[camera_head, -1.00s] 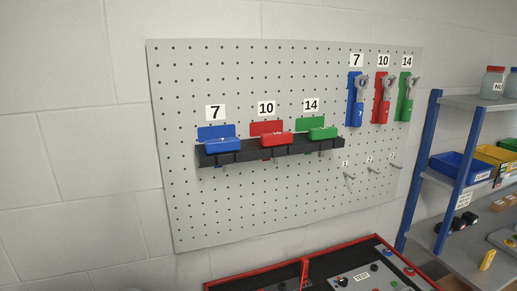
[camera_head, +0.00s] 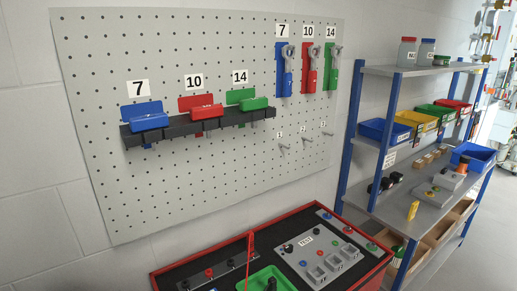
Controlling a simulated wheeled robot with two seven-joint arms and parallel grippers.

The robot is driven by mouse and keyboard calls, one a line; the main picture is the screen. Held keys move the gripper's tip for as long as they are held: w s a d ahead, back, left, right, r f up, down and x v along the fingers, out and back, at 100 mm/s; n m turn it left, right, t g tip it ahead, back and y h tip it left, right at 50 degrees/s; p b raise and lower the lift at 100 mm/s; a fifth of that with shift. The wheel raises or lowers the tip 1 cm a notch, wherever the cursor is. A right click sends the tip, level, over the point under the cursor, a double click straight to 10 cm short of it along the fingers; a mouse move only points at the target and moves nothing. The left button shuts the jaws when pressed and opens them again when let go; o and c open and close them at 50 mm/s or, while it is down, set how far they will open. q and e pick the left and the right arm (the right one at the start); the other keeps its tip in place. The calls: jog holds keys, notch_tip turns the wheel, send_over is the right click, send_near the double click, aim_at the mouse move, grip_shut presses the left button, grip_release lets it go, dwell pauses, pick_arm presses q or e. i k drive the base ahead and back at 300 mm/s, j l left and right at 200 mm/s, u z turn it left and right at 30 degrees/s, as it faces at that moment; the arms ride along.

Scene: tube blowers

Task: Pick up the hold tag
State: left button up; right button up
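I cannot surely identify the hold tag. A small yellow object (camera_head: 412,210) stands on the middle shelf at the right and may be it, but no writing on it is legible. Neither of my grippers is in view.
A grey pegboard (camera_head: 200,190) carries colored holders and wrenches labeled 7, 10 and 14. A red-rimmed workbench (camera_head: 165,277) with a test panel (camera_head: 318,252) and green tray (camera_head: 262,280) lies below. A blue-framed shelf (camera_head: 425,67) holds jars, colored bins and small parts. Floor shows at far right.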

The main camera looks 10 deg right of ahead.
aim_at(413, 209)
jog(key=z, duration=1.6)
jog(key=i+z, duration=0.1)
